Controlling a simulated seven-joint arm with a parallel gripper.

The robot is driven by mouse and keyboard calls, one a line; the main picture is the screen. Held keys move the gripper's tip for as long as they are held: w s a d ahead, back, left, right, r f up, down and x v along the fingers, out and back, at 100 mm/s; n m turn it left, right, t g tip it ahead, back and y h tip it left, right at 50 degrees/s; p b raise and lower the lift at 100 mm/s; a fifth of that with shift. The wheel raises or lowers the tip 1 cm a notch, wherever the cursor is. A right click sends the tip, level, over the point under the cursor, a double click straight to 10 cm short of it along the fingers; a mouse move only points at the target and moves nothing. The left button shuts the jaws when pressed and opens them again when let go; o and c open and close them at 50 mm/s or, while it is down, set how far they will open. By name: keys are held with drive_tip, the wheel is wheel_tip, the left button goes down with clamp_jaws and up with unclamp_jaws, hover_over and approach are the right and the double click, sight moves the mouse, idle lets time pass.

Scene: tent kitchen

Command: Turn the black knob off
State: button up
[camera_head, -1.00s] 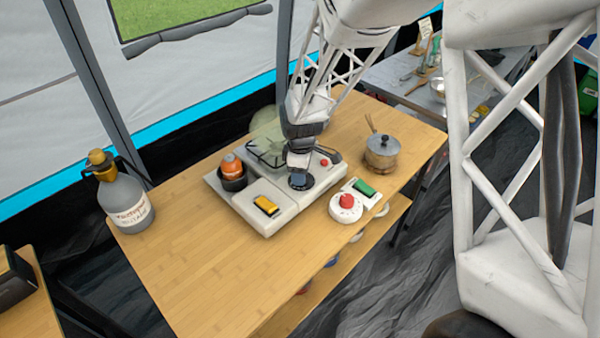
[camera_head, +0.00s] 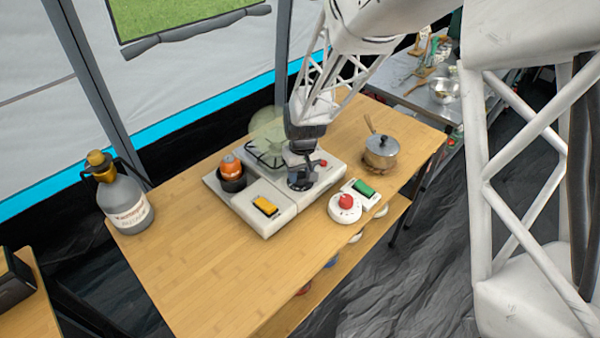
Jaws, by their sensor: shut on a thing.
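The black knob (camera_head: 300,183) sits on top of the white appliance panel (camera_head: 262,227), near its front right part. My gripper (camera_head: 301,172) points down over the knob and is shut on it. The fingers and the knob are both dark, so the exact contact and the knob's pointing direction are hard to make out. The panel also bears a yellow switch (camera_head: 265,207) at the front left and a small red button (camera_head: 323,163) to the right of my gripper.
A red button on a white base (camera_head: 345,207), a green switch (camera_head: 364,188) and a pot (camera_head: 381,150) stand to the right. The front-left tabletop is clear.

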sight(303, 174)
drive_tip(key=m, duration=0.3)
drive_tip(key=shift+d+m, duration=0.1)
drive_tip(key=shift+m, duration=2.1)
drive_tip(key=o, duration=0.9)
drive_tip(key=shift+d+r, duration=0.15)
drive_tip(key=shift+r, duration=1.8)
drive_tip(key=shift+d+r, duration=0.1)
drive_tip(key=shift+r, duration=1.85)
